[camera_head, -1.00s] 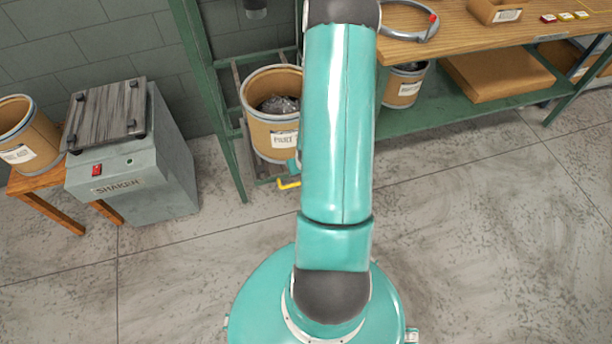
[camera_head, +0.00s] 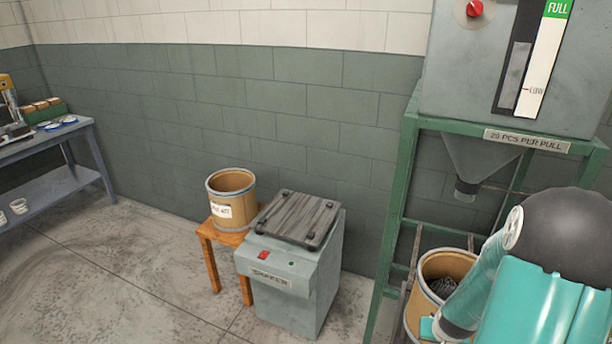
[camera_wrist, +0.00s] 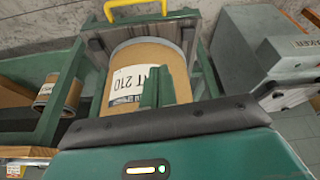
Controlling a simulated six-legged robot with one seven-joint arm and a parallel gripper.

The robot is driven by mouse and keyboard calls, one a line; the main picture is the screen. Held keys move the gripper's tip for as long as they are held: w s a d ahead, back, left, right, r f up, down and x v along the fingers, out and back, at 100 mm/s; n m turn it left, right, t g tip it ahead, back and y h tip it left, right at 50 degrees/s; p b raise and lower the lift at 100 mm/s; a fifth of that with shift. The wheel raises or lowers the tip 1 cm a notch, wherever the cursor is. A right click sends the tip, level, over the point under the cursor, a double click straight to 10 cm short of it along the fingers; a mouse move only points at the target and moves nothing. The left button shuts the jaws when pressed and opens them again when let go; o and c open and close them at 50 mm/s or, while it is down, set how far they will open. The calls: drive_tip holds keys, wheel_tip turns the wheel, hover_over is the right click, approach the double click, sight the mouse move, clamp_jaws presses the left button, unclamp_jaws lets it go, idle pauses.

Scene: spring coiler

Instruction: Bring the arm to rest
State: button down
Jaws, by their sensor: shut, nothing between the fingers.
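My teal arm with its dark joint (camera_head: 565,235) fills the lower right of the head view, bent, with a slimmer link running down to the left in front of a drum. My gripper shows in the wrist view (camera_wrist: 158,87) as two green fingers close together, with nothing held. Behind the fingers is a tan drum (camera_wrist: 172,58) with a white label, standing in a green frame. I cannot tell whether the fingers touch it. The head view hides the gripper's tips.
A green stand (camera_head: 392,215) carries a grey hopper (camera_head: 480,160) above a drum of dark parts (camera_head: 455,264). Left of it are a shaker (camera_head: 300,290) and a drum (camera_head: 231,197) on a wooden stool (camera_head: 208,258). A blue-grey bench (camera_head: 60,190) stands far left. Floor between is clear.

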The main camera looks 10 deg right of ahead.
drive_tip(key=w+a+r+n+t, duration=0.1)
drive_tip(key=a+r, duration=0.6)
drive_tip(key=r, duration=0.2)
drive_tip(key=w+a+r+n, duration=0.1)
drive_tip(key=a+r+n, duration=0.1)
drive_tip(key=a+r, duration=0.6)
drive_tip(key=s+a+r+n+t+y, duration=0.1)
drive_tip(key=s+a+r+n+y, duration=0.1)
drive_tip(key=s+a+r, duration=0.9)
wheel_tip(320, 180, up, 3)
drive_tip(key=shift+a+r, duration=0.15)
drive_tip(key=shift+r, duration=0.05)
